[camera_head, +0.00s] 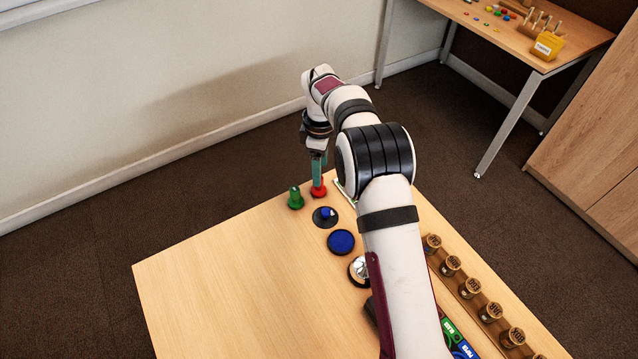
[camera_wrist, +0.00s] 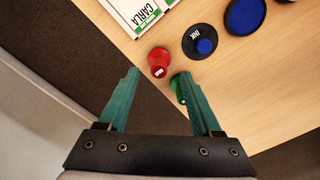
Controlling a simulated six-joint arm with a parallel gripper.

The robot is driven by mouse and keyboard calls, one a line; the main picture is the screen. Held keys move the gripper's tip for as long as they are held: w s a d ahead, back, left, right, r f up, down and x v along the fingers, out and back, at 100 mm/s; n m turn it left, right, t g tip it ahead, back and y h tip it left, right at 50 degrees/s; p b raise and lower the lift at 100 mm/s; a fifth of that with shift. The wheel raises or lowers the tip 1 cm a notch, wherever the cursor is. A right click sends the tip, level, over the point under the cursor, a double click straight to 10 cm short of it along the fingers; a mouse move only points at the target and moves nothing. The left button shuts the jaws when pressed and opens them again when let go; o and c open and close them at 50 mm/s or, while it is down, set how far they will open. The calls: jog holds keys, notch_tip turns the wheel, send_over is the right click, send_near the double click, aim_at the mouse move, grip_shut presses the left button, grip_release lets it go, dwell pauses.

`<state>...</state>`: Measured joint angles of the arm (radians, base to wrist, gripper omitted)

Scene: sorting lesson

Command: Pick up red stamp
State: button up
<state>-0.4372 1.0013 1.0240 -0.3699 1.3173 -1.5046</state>
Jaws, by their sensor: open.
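The red stamp (camera_head: 319,191) stands near the far corner of the table, and it also shows in the wrist view (camera_wrist: 158,58). My gripper (camera_head: 317,180) is above it in the head view, with its teal fingers pointing down and hiding part of the stamp. In the wrist view my gripper (camera_wrist: 159,74) has its two fingers spread wide, and nothing is held. The red stamp appears between and just beyond the fingertips. Whether a finger touches it cannot be told.
A green stamp (camera_head: 296,199) stands close left of the red one; in the wrist view the right finger partly hides it. A dark ink disc with a blue knob (camera_head: 326,213), a blue pad (camera_head: 341,242) and a silver bell (camera_head: 360,268) lie nearer. The table's left side (camera_head: 220,290) is clear.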

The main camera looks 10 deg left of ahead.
aim_at(320, 192)
jog(key=f, duration=0.5)
jog(key=shift+a+f, duration=0.2)
jog(key=shift+f, duration=0.2)
grip_shut()
